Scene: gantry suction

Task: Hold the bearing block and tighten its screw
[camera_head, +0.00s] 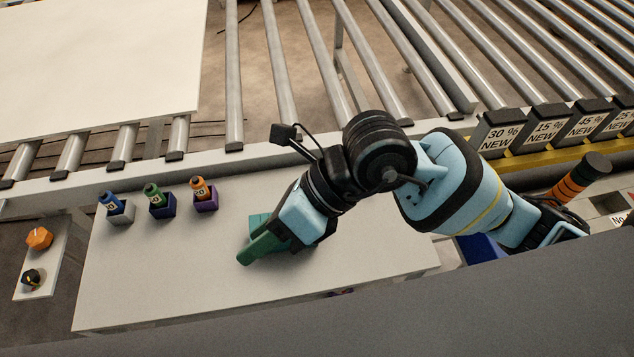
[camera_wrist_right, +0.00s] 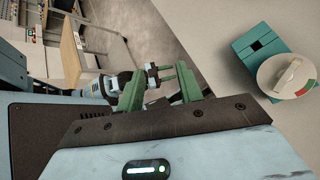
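The teal block (camera_wrist_right: 252,62), which I take for the bearing block, sits on the pale table at the right of the right wrist view. It has a dark square opening. A round white dial (camera_wrist_right: 285,78) with red and green marks is beside or on it; I cannot tell which. In the head view a teal piece (camera_head: 258,221) shows beside my right gripper (camera_head: 262,248), mostly hidden by it. In the right wrist view its green fingers (camera_wrist_right: 160,88) are apart and empty, away from the block. My left gripper (camera_wrist_right: 166,73) shows small behind them, two prongs apart. I cannot make out the screw.
Blue (camera_head: 110,202), green (camera_head: 153,195) and orange (camera_head: 200,188) labelled tools stand in small holders on the table (camera_head: 170,270). Roller conveyors (camera_head: 280,60) run behind. An orange knob (camera_head: 39,238) is at the left. The table's left and front areas are clear.

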